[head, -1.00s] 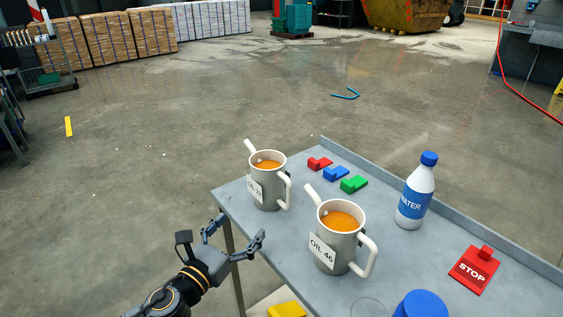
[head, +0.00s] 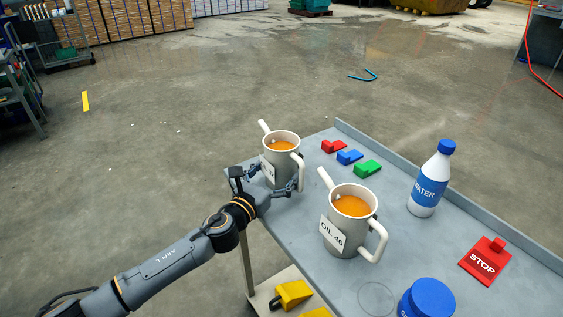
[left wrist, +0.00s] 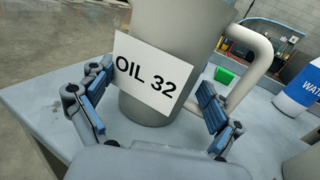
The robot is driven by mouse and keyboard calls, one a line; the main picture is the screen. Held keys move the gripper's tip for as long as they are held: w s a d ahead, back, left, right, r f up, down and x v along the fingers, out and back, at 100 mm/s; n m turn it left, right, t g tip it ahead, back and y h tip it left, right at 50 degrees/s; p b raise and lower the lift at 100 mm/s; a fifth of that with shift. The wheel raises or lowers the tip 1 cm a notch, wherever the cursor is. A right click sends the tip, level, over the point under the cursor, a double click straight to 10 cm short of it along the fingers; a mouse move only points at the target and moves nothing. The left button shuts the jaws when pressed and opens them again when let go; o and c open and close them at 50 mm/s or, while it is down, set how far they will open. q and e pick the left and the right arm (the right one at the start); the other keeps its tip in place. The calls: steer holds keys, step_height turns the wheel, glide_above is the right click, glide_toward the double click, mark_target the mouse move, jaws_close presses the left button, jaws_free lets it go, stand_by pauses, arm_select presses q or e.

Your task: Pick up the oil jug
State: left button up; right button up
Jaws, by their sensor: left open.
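Two grey oil jugs with pale handles and spouts, filled with orange liquid, stand upright on the grey cart top (head: 300,240). The OIL 32 jug (head: 281,150) is at the cart's far left corner. The OIL 46 jug (head: 350,217) stands nearer. My left gripper (head: 276,180) is open at the OIL 32 jug, its fingers on either side of the lower body. In the left wrist view the OIL 32 jug (left wrist: 148,110) sits between the two blue-padded fingers (left wrist: 155,108); whether they touch it is unclear. My right gripper is not in view.
A water bottle (head: 430,180), a red STOP sign (head: 485,261) and a blue lid-like object (head: 427,300) are to the right. Red (head: 333,147), blue (head: 349,157) and green (head: 367,169) blocks lie behind the jugs. The cart has a raised far rim (head: 440,180).

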arm_select(q)
steer(key=x, duration=0.2)
steer(key=shift+w+d, duration=0.15)
steer(key=shift+w, duration=0.1)
steer(key=c, duration=1.3)
steer(key=shift+r, duration=0.1)
